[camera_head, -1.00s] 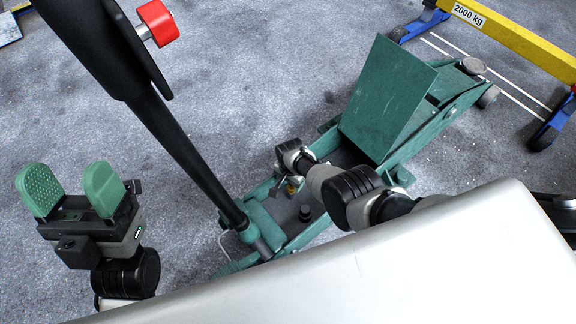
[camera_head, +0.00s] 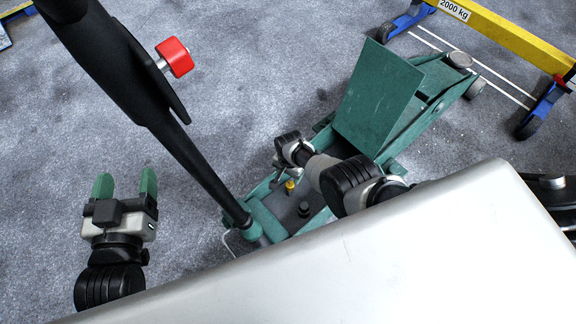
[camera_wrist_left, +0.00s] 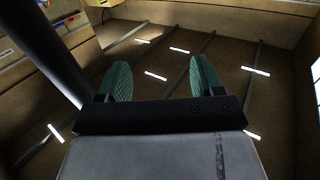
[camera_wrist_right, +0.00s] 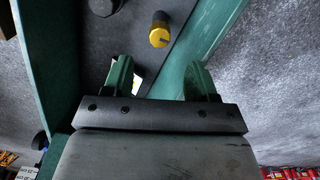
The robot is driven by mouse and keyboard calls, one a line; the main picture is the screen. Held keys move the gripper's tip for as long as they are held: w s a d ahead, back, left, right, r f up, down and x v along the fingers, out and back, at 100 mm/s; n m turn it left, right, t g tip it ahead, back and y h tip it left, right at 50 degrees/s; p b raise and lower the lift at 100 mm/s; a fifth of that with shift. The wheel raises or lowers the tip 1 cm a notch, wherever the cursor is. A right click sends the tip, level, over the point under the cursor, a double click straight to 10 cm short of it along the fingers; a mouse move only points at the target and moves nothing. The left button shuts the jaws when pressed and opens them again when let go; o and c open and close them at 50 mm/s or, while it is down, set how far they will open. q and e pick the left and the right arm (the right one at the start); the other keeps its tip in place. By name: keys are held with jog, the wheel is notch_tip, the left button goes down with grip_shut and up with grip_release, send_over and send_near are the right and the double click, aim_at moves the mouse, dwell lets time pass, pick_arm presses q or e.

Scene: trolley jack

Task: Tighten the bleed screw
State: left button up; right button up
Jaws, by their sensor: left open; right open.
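The green trolley jack (camera_head: 375,110) stands on the floor. A small yellow part with a dark top (camera_head: 290,186), which looks like the bleed screw, sits in its frame beside a black cylindrical part (camera_head: 305,209). In the right wrist view the yellow screw (camera_wrist_right: 159,37) lies beyond the fingertips, apart from them. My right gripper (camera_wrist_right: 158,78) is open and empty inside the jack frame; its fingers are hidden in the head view. My left gripper (camera_head: 126,184) is open and empty, left of the jack handle; its green fingers also show in the left wrist view (camera_wrist_left: 160,75).
The black jack handle (camera_head: 185,150) with a red knob (camera_head: 175,57) rises between my two arms. A green side wall (camera_wrist_right: 50,60) of the jack runs close to my right gripper. A yellow and blue 2000 kg frame (camera_head: 500,32) stands at the back right.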

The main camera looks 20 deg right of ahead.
pick_arm(q)
jog(key=s+a+f+g+y+p, duration=0.2)
jog(key=s+a+f+g, duration=0.2)
jog(key=f+g, duration=0.4)
jog(key=shift+s+p, duration=0.3)
jog(key=shift+s, duration=0.2)
